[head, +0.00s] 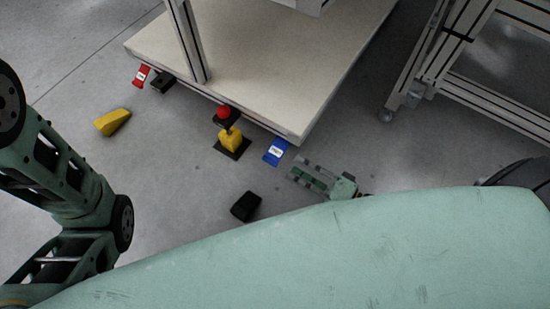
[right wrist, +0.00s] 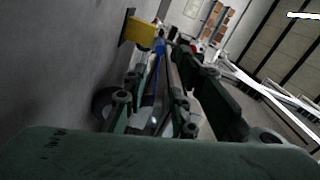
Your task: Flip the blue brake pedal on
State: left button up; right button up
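The blue brake pedal (head: 276,151) is a small blue plate with a white label, low by the front edge of the platform near its right corner. My right gripper (head: 299,171) is low over the floor just to the right of it, fingers pointing left toward it. The fingers look parted, with nothing between them. In the right wrist view the blue pedal (right wrist: 158,46) shows as a narrow strip beyond the fingers (right wrist: 163,62), partly hidden; contact cannot be told. My left arm comes in at the left; its gripper is out of view.
A red pedal (head: 141,76) is farther left. A yellow wedge (head: 113,122) and a black block (head: 246,206) lie on the floor. The beige platform (head: 290,85) overhangs behind; a wheeled frame (head: 420,70) stands right.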

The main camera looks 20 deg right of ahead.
aim_at(277, 159)
jog(key=b+x, duration=0.3)
jog(key=x, duration=0.4)
jog(key=shift+f, duration=0.15)
jog(key=shift+w+a+b, duration=0.25)
jog(key=shift+w+b, duration=0.05)
jog(key=shift+b, duration=0.05)
jog(key=shift+c, duration=0.3)
jog(key=c, duration=0.6)
grip_shut()
